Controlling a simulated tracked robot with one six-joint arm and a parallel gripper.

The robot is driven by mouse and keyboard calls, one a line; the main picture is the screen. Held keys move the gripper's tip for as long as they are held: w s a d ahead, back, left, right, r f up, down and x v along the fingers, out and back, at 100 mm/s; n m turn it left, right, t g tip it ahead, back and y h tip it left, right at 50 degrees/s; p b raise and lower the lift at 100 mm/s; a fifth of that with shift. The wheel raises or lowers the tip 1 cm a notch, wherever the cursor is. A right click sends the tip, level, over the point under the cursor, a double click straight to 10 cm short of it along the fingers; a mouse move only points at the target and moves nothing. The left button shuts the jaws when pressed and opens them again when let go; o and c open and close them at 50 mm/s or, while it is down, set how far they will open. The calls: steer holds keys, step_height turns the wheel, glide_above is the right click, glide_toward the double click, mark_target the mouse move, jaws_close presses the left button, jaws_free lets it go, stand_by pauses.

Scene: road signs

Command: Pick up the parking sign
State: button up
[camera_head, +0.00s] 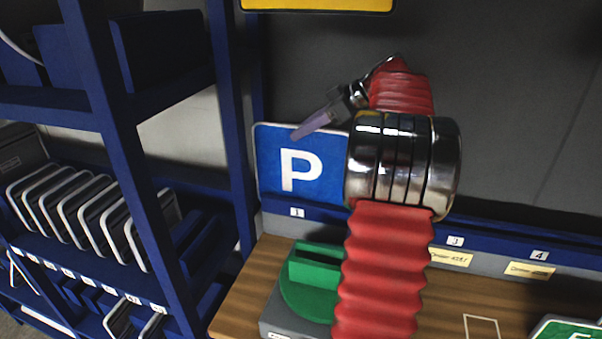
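The parking sign (285,178), a blue panel with a white P and a pale border, stands upright at the back of the wooden bench above the label 1. My arm hides its right part. My gripper (308,130) is in front of the sign's upper edge and points down to the left. Its fingers show as one greyish-purple shape seen side-on, so I cannot see any gap between them. I cannot tell whether it touches the sign.
A blue rack (110,130) with several signs in slots stands at left. A green holder (312,285) sits on the wooden bench (250,290). A green sign (570,330) shows at lower right. A yellow sign (320,4) is overhead. Labels 3 and 4 have clear space above.

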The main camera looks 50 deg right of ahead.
mark_target(283, 140)
steer(key=shift+x, duration=2.6)
steer(key=shift+d, duration=0.1)
jaws_close()
